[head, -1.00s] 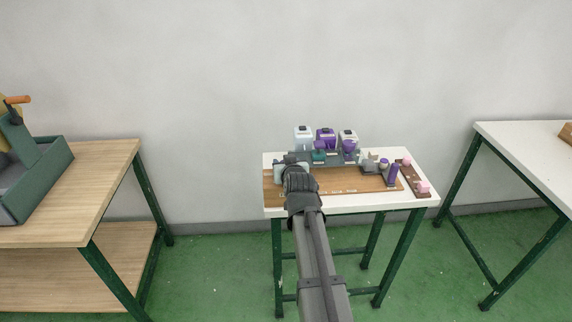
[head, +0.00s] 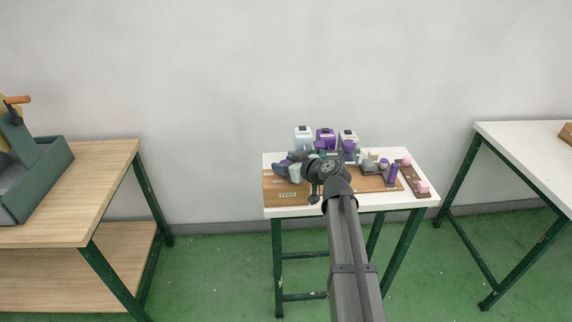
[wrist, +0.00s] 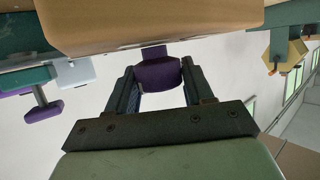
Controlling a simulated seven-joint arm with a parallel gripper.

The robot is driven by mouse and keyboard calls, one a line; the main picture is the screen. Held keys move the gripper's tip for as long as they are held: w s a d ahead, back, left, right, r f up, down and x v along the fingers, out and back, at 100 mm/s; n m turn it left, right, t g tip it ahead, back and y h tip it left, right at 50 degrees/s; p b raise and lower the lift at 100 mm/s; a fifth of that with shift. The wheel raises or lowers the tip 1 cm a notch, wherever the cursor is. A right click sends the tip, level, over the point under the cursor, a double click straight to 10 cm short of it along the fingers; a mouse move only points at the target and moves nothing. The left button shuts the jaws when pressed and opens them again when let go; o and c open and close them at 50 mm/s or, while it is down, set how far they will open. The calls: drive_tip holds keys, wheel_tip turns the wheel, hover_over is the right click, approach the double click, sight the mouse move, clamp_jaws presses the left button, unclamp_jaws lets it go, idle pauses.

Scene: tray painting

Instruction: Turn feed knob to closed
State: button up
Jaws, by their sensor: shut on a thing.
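A purple knob (wrist: 157,73) sits between the two fingers of my gripper (wrist: 160,83) in the wrist view, and the fingers are shut on it. In the head view my gripper (head: 281,168) reaches leftward over the left part of the wooden board (head: 300,198), above a small label (head: 287,194) that seems to read FEED. The knob is too small and covered to make out clearly there. Its pointer setting cannot be read in either view.
Several pale and purple containers, including a white one (head: 303,138), stand along the back. A purple cylinder (head: 393,175) and pink pieces (head: 422,187) are at the right. A wooden bench (head: 90,185) stands left and a white table (head: 520,150) right, both across open floor.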

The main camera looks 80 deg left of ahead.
drive_tip(key=shift+n+g+h, duration=0.7)
drive_tip(key=shift+n, duration=0.1)
drive_tip(key=shift+f, duration=0.1)
drive_tip(key=o, duration=1)
drive_tip(key=shift+c, duration=0.2)
drive_tip(key=shift+d, duration=0.1)
drive_tip(key=v, duration=1.3)
drive_tip(key=shift+w, duration=0.4)
